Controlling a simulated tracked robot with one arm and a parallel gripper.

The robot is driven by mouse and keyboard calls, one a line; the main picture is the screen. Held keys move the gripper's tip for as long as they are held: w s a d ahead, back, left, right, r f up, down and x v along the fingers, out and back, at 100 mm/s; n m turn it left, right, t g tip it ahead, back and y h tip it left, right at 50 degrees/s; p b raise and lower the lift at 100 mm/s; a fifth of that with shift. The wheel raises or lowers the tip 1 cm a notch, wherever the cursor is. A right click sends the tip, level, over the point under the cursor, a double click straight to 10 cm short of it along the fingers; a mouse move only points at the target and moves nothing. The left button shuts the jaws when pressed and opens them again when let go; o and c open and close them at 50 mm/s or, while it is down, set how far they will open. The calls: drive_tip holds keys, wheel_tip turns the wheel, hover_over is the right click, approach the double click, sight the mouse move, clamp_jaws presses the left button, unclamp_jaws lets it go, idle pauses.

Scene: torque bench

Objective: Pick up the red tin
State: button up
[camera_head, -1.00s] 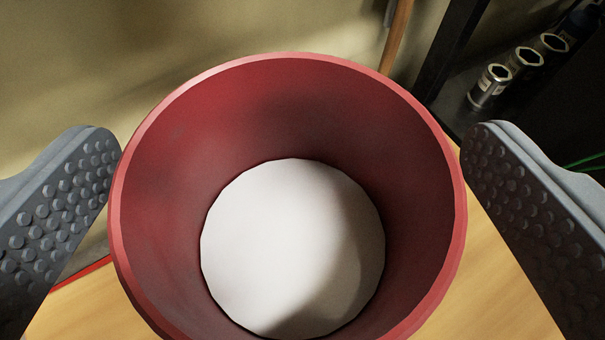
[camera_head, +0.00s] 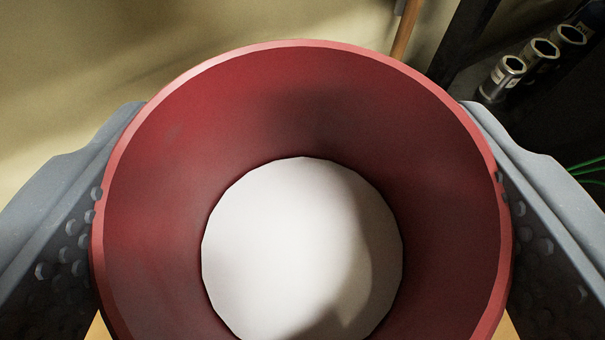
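The red tin (camera_head: 310,110) is upright and open-topped and fills the middle of the view, with a white round bottom (camera_head: 290,250) inside. I look down into it from above. My gripper (camera_head: 302,190) has one grey studded finger on each side of the tin. Both fingers meet the outside of its wall just below the rim, and no gap shows between them and the tin. The lower parts of the pads and the outer wall of the tin are mostly hidden.
A light wooden surface (camera_head: 97,328) shows in small patches at the bottom corners. Several metal sockets (camera_head: 503,78) stand on a dark shelf at the upper right. Green wires (camera_head: 588,165) are at the right edge, and a brown wooden handle (camera_head: 407,28) is behind the tin.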

drive_tip(key=shift+r, duration=0.2)
drive_tip(key=f+p+v, duration=0.1)
drive_tip(key=p+v, duration=0.4)
drive_tip(key=v, duration=0.3)
drive_tip(key=s+f+p+v, duration=0.1)
drive_tip(key=f+p+v, duration=0.1)
drive_tip(key=p+v, duration=0.4)
drive_tip(key=v, duration=0.3)
drive_tip(key=shift+s+f+p, duration=0.2)
drive_tip(key=shift+s+p, duration=0.1)
drive_tip(key=shift+s, duration=0.15)
idle(0.3)
